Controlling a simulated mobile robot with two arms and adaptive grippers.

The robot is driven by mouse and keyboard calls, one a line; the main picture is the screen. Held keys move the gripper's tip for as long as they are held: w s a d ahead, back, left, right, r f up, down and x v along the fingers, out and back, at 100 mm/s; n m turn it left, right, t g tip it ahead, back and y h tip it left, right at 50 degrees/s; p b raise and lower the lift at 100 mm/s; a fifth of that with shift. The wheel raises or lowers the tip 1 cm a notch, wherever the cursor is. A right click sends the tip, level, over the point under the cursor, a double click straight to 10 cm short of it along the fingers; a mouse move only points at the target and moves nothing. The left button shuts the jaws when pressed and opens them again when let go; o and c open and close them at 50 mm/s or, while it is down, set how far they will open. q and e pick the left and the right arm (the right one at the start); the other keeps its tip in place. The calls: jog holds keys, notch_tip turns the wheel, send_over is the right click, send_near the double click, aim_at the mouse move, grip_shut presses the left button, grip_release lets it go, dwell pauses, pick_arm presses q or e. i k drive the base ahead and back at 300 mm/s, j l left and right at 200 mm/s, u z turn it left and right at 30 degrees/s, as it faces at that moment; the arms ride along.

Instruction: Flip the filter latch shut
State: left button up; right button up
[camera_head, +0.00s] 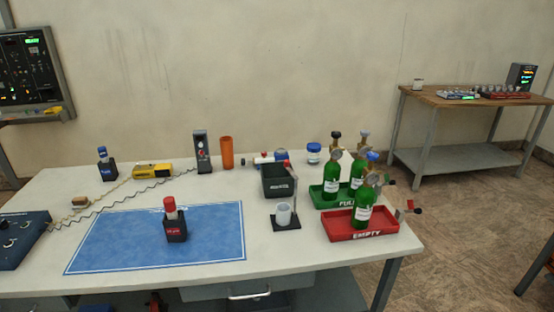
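No part is plainly readable as the filter latch. A small stand (286,223) at the table's middle right has a black base, a white cup (284,213) and an upright post with a red tip (285,163); I cannot tell whether this is the filter and its latch. A dark block with a red cap (175,226) stands upright on the blue mat (115,245). A red and black clamp-like part (406,210) sits at the table's right edge; its function is unclear. Neither of my grippers shows in the head view.
Green bottles (331,182) stand in a green tray (320,199) and a red tray (345,235) at right. A black bin (279,183), orange cup (227,152), grey meter (202,150) and yellow device (151,171) line the back. A blue control box (20,238) is at left.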

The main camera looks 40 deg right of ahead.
aim_at(286, 163)
jog(key=z, duration=1.25)
jog(key=i+l+u, duration=0.1)
jog(key=l, duration=0.35)
jog(key=i+l, duration=0.2)
jog(key=l, duration=0.2)
jog(key=i+l+u, duration=0.15)
jog(key=l, duration=0.3)
jog(key=i+l+u, duration=0.1)
jog(key=l, duration=0.35)
jog(key=i+l, duration=0.1)
jog(key=l, duration=0.35)
jog(key=u, duration=0.05)
